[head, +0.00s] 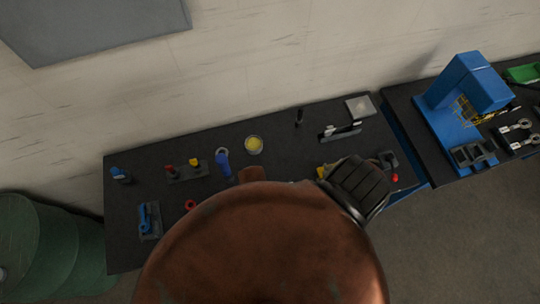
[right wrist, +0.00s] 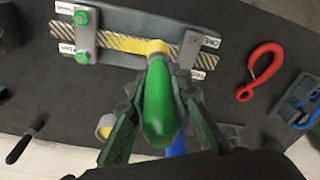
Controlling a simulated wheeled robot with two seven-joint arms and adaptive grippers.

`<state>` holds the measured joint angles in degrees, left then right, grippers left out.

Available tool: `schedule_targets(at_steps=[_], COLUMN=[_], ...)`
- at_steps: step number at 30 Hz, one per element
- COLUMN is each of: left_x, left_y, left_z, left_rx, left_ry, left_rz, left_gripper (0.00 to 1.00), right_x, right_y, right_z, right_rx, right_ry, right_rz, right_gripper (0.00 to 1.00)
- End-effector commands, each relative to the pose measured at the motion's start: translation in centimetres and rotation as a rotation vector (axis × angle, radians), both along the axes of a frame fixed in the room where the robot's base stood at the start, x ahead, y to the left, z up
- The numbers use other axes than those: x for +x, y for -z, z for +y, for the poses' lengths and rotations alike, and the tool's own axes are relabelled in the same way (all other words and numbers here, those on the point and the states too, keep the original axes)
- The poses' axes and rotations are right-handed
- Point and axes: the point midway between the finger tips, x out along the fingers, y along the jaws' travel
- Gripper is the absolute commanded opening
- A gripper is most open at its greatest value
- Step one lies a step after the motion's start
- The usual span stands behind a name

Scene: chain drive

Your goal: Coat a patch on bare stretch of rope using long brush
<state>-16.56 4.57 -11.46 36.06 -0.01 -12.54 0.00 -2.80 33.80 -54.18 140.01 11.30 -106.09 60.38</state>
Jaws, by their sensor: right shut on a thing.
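In the right wrist view my right gripper (right wrist: 158,95) is shut on the green handle of the brush (right wrist: 161,112). Its yellow tip (right wrist: 157,47) is at the rope, just left of the right clamp; I cannot tell if it presses on it. The twisted tan rope (right wrist: 68,54) runs across a dark holder (right wrist: 135,18), between a left clamp with green bolts and a right clamp. A yellow stretch (right wrist: 122,43) lies on the rope between the clamps, left of the tip. In the head view a pot of yellow coating (head: 254,145) stands on the bench. My left gripper is not in view.
A red hook (right wrist: 262,68) and a blue tool on a dark block (right wrist: 303,97) lie right of the gripper in the wrist view. In the head view, a large rounded brown shape covers the bench front. A blue machine (head: 466,90) stands on the right-hand bench.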

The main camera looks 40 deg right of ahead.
Motion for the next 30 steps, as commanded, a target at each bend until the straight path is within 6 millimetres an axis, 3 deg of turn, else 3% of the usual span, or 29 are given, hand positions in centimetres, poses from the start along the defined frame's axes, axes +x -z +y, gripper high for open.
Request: schedule_targets(at_steps=[10,30], left_x=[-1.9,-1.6], left_y=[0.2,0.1], left_z=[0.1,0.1], left_rx=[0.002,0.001], left_ry=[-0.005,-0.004], left_rz=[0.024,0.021], left_gripper=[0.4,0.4], right_x=[0.1,0.1], right_y=[-2.6,-2.8], right_z=[0.2,0.1], right_rx=[0.002,-0.001], right_ry=[-0.004,-0.005], right_rz=[-0.002,-0.001], right_gripper=[0.0,0.0])
